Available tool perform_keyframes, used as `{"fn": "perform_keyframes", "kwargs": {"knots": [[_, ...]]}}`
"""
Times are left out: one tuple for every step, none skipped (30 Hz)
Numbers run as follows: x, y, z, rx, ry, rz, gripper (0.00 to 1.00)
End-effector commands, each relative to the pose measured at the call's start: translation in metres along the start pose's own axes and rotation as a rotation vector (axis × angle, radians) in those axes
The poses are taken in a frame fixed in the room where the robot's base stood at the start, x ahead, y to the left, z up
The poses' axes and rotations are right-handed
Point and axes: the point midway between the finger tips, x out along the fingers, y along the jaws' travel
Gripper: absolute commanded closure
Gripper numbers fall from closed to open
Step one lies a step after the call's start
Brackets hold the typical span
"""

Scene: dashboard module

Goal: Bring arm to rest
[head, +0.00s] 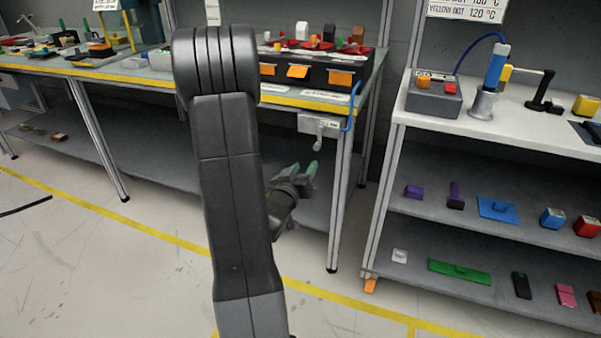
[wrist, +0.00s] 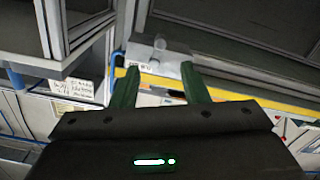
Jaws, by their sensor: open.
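My arm rises in the middle of the head view, with its dark links folded over. My gripper (head: 303,172) shows partly behind the arm link, its green fingertips pointing up and to the right. In the wrist view my gripper (wrist: 160,88) has its two green fingers spread apart with nothing between them. The gripper is in front of the workbench and clear of its top, at about the height of the space under it. Part of the gripper is hidden by my arm in the head view.
A workbench (head: 310,102) with a dark organiser box (head: 318,76) stands behind the arm. A grey box with a hook (head: 322,125) hangs at its front edge. A shelf unit (head: 480,132) with coloured parts stands at the right. The floor (head: 110,270) at the left front is mostly clear.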

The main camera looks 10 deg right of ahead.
Motion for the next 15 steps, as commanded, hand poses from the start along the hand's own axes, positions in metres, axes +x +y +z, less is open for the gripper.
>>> {"fn": "perform_keyframes", "kwargs": {"knots": [[-0.007, 0.000, 0.000, 0.000, 0.000, -0.001, 0.59], [-0.009, 0.000, 0.000, 0.000, 0.001, -0.001, 0.59], [-0.013, -0.001, 0.000, 0.000, 0.001, -0.001, 0.59], [-0.015, 0.000, 0.000, 0.000, 0.000, -0.002, 0.59], [-0.016, 0.000, 0.000, 0.000, 0.000, -0.001, 0.59], [-0.017, 0.000, 0.000, 0.000, 0.000, -0.001, 0.59], [-0.018, 0.000, 0.000, 0.000, 0.000, 0.000, 0.59], [-0.018, 0.000, 0.000, 0.000, 0.000, 0.000, 0.59], [-0.018, 0.000, 0.000, 0.000, 0.000, 0.000, 0.59], [-0.018, 0.000, 0.000, 0.000, 0.000, 0.001, 0.59], [-0.018, 0.000, 0.000, 0.000, 0.000, 0.001, 0.59], [-0.018, 0.000, 0.000, 0.000, 0.000, 0.001, 0.59], [-0.018, 0.000, 0.000, 0.000, 0.000, 0.001, 0.59], [-0.018, 0.000, 0.000, 0.000, 0.000, 0.001, 0.59], [-0.018, 0.000, 0.000, 0.000, 0.000, 0.001, 0.59]]}}
